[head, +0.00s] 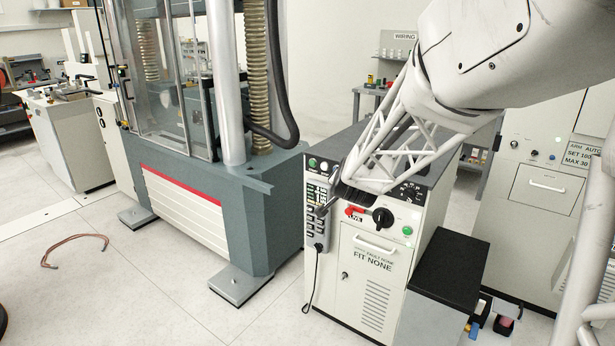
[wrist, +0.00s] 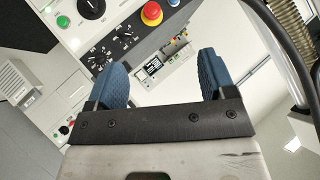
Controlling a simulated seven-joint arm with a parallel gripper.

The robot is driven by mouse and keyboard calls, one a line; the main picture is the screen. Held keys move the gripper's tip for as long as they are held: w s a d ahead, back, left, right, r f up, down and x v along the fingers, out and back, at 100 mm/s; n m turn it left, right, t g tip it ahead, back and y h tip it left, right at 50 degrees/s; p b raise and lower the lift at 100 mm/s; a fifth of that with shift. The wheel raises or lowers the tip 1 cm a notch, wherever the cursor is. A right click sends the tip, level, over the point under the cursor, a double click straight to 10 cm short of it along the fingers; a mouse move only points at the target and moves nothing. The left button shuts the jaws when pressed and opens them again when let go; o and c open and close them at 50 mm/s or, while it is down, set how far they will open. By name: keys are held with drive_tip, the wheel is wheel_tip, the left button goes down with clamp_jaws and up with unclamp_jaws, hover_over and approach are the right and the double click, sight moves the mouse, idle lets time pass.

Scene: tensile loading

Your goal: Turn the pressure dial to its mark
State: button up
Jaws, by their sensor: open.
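My gripper (wrist: 160,80) is open and empty, its two blue fingers wide apart in the wrist view. Two small black dials with white scale marks sit on a dark panel strip: one dial (wrist: 97,57) lies beside the left finger, the other dial (wrist: 123,42) a little beyond it. A larger black knob (wrist: 90,8) is on the pale front panel; it also shows in the head view (head: 383,217). The labels are too small to tell which is the pressure dial or where its mark is. In the head view my arm hides part of the dark strip (head: 407,192).
A red emergency button (wrist: 152,13) stands up from the strip beyond the fingers. A control pendant (head: 318,200) hangs at the cabinet's left. The testing machine (head: 215,190) stands further left.

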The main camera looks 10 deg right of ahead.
drive_tip(key=w+d+f+m+t+h, duration=0.1)
drive_tip(key=w+d+f+m+h, duration=0.8)
drive_tip(key=w+d+f, duration=0.5)
drive_tip(key=shift+w+d+f+m+h, duration=0.3)
drive_tip(key=shift+w+m+h, duration=0.1)
drive_tip(key=shift+w+h, duration=0.7)
drive_tip(key=shift+w, duration=0.2)
drive_tip(key=shift+x, duration=3.8)
drive_tip(key=shift+c, duration=0.4)
drive_tip(key=c, duration=0.9)
drive_tip(key=shift+o, duration=0.2)
